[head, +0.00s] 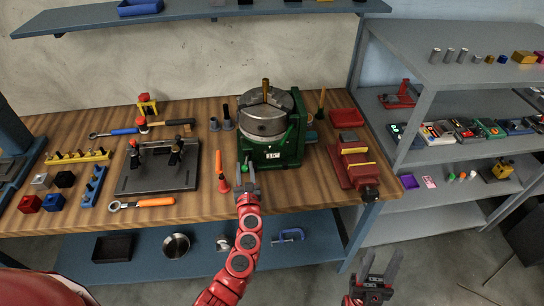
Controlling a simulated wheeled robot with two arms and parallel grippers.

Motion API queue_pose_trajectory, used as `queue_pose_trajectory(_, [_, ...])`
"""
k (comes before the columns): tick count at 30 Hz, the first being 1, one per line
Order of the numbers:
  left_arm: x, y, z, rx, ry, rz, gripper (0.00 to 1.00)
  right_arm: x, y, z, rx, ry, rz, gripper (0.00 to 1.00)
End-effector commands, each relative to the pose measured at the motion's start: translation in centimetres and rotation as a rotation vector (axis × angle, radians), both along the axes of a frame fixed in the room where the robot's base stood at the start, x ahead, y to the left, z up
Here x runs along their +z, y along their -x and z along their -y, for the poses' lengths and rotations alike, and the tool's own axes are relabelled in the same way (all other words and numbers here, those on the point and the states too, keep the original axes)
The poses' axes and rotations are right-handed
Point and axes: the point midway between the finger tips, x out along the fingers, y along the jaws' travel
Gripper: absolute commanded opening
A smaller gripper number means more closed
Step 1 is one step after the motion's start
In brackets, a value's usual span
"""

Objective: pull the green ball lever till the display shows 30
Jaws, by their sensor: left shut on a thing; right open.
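A green machine (290,148) with a round grey metal chuck (262,120) stands on the wooden bench. Its small white display (273,155) faces me; the digits look like 30 but are too small to read surely. My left gripper (246,172) is at the machine's front left side, shut on the green ball lever (246,165). The fingers mostly hide the lever and its ball. My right gripper (379,268) is open and empty, low in front of the bench, far from the machine.
A red vise (350,165) stands right of the machine. An orange-handled screwdriver (219,170) stands just left of my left gripper. A dark fixture plate (160,170) and wrenches lie further left. Grey shelves (440,80) stand at the right.

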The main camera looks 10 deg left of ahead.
Motion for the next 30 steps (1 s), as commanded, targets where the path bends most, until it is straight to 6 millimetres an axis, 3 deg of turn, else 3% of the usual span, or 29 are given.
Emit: queue_pose_trajectory(30, [0.1, -1.0, 3.2, -0.017, 0.004, 0.002, 0.00, -0.3, 0.0, 0.0, 0.000, 0.000, 0.000, 0.45])
